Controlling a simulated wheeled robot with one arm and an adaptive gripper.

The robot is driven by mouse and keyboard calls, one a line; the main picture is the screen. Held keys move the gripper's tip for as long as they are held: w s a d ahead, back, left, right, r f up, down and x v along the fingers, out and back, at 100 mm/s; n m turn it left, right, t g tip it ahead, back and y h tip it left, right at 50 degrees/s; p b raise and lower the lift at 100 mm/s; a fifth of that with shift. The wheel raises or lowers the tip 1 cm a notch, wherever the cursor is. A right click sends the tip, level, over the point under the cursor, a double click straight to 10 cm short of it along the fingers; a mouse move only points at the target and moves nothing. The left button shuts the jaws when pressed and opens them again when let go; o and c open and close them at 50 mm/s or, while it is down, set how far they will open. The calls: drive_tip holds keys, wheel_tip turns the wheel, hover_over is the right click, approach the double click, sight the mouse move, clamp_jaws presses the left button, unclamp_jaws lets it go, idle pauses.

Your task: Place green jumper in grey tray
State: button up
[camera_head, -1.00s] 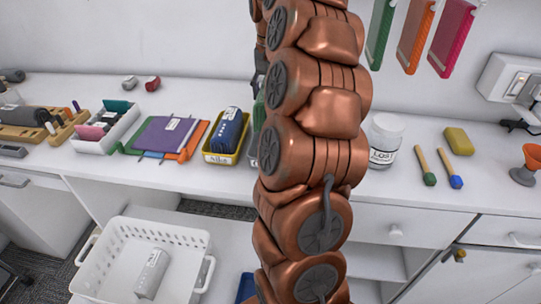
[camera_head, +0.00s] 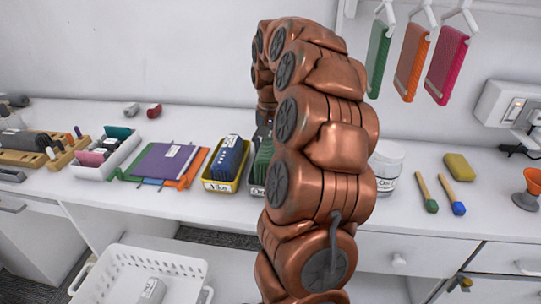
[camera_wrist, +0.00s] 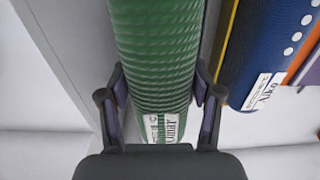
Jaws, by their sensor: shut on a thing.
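In the wrist view my gripper (camera_wrist: 160,98) is closed on the green jumper (camera_wrist: 155,50), a ribbed green roll with a white name tag, with one finger at each side. In the head view the green jumper (camera_head: 263,160) shows as a green strip beside my arm. There it stands in or just above the grey tray (camera_head: 257,191), which has a white label. My arm hides most of the tray and my gripper, so I cannot tell whether the jumper touches the tray's floor.
A yellow tray (camera_head: 221,186) with a blue jumper (camera_head: 229,157) stands directly left of the grey tray. Purple and orange folded items (camera_head: 165,163) lie further left. A white jar (camera_head: 386,168) stands to the right. Several colored pieces hang on wall hooks. A white basket (camera_head: 140,262) sits below.

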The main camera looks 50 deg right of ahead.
drive_tip(key=shift+f+p, duration=0.3)
drive_tip(key=shift+f, duration=1.35)
drive_tip(key=o, duration=1.4)
drive_tip(key=shift+o, duration=0.2)
drive_tip(key=shift+r+b, duration=1.2)
drive_tip(key=shift+r, duration=4.8)
